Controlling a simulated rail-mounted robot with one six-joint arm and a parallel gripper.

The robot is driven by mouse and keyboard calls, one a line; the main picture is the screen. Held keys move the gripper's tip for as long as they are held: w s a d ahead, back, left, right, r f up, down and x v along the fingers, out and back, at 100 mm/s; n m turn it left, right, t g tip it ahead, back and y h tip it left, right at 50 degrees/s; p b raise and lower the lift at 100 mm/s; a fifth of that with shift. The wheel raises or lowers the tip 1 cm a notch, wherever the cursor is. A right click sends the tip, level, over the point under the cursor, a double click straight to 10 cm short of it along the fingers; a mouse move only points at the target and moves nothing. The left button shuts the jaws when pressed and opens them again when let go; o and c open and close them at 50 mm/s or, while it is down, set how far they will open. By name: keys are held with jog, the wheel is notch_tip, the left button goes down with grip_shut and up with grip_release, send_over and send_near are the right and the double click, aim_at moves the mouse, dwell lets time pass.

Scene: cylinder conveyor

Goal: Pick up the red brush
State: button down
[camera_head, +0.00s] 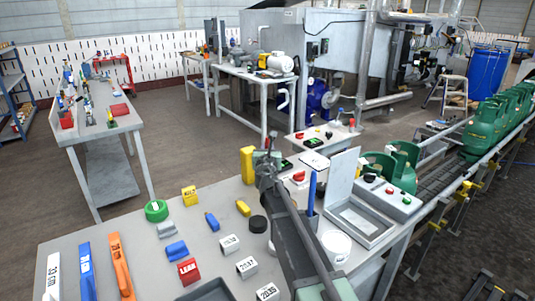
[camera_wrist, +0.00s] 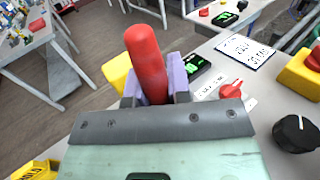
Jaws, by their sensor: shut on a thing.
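In the wrist view, the rounded red handle of the red brush (camera_wrist: 145,52) stands up between the two purple-grey fingers of my gripper (camera_wrist: 154,86). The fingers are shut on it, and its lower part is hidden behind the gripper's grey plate. No bristles can be made out. In the head view, my gripper (camera_head: 267,169) is over the far part of the near workbench (camera_head: 120,232), beside an upright yellow object (camera_head: 248,165). The brush is too small and covered to make out clearly there.
The bench holds a green roll (camera_head: 156,210), a red block (camera_head: 188,271), a blue pen (camera_head: 312,190), a white cup (camera_head: 336,245) and a grey tray (camera_head: 362,220). Green gas cylinders (camera_head: 487,130) stand on the conveyor at right.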

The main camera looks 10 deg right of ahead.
notch_tip(320, 180, up, 19)
jog(key=p, duration=1.8)
jog(key=shift+f, duration=0.2)
